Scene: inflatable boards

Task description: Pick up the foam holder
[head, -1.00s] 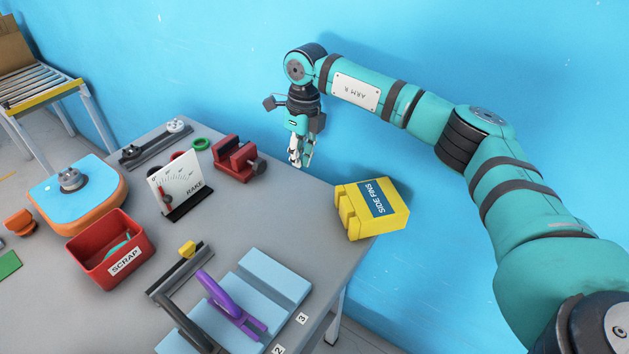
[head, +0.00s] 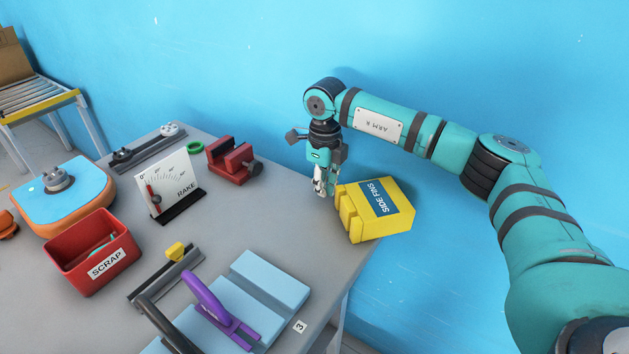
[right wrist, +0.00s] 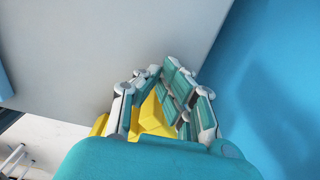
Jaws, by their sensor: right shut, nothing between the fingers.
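The foam holder appears to be the yellow slotted block (head: 362,225) labelled SIDE FINS, at the table's right edge near the blue wall. Its slots face left and nothing shows in them. My right gripper (head: 325,191) points down just left of the block's back corner, shut and empty. I cannot tell whether its fingers touch the block. In the right wrist view the gripper's fingertips (right wrist: 162,70) are together, and part of the yellow block (right wrist: 153,120) shows behind the fingers. My left gripper is not in view.
A red vise (head: 231,163) stands left of my right gripper. A RAKE gauge (head: 177,182), a red SCRAP bin (head: 78,279) and light blue foam blocks (head: 268,278) with a purple handle-shaped piece (head: 213,312) lie further left and nearer. Bare grey table lies between the vise and the yellow block.

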